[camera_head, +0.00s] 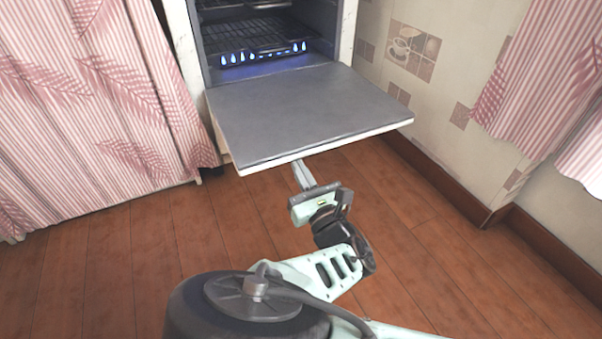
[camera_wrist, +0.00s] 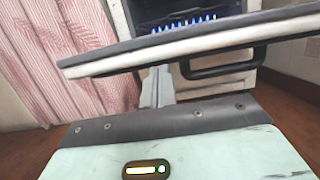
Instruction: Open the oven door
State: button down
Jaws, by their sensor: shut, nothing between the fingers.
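The oven (camera_head: 345,35) stands against the back wall, with its door (camera_head: 305,110) folded down to about level. The door's grey inner face points up and the oven's inside is open to view. In the wrist view the door (camera_wrist: 120,62) is seen edge-on, with its dark handle (camera_wrist: 225,70) on the underside to the right. My gripper (camera_head: 299,166) is below the door's front edge, its fingers pointing toward the oven. It is shut and empty. In the wrist view its fingers (camera_wrist: 157,85) reach up close to the door's underside; I cannot tell if they touch.
Blue flames (camera_head: 262,54) burn inside the oven under a dark rack (camera_head: 245,30). Pink striped curtains (camera_head: 90,100) hang to the left, and another curtain (camera_head: 530,75) hangs at the right by a tiled wall (camera_head: 420,60). The wooden floor (camera_head: 130,250) is clear around my arm.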

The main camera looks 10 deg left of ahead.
jog(key=shift+r+p, duration=0.85)
jog(key=shift+p, duration=0.25)
jog(key=w+a+r+g+h+p, duration=0.2)
jog(key=w+r+g+p, duration=0.1)
jog(key=r+p, duration=0.8)
jog(key=w+a+r+g+h+p, duration=0.2)
jog(key=r+p, duration=1)
jog(key=p, duration=0.7)
jog(key=shift+w+g+p, duration=0.4)
jog(key=shift+w+g, duration=0.05)
jog(key=shift+g, duration=0.05)
jog(key=shift+r, duration=0.1)
